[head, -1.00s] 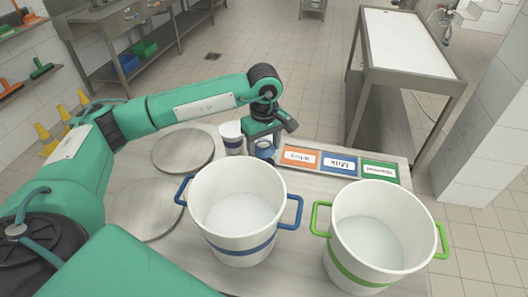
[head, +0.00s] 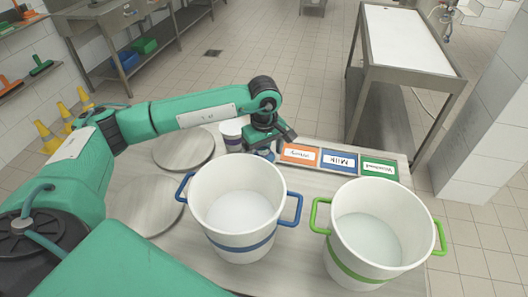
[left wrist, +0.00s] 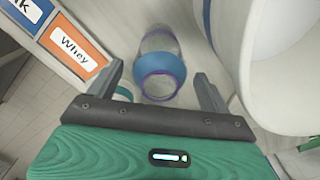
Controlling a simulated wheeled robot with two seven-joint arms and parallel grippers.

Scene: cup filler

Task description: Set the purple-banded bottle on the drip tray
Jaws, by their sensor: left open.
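In the head view my left gripper (head: 266,149) is low over the table behind the blue-banded pot and hides most of the bottle. Two round grey discs (head: 183,150) lie on the table; I cannot tell which thing is the drip tray. My right gripper is not in view.
A white pot with blue handles (head: 239,240) stands close in front of the gripper. A green-handled pot (head: 345,255) stands to its right. A strip with orange, blue and green labels (head: 340,160) lies along the table's back edge, right of the gripper.

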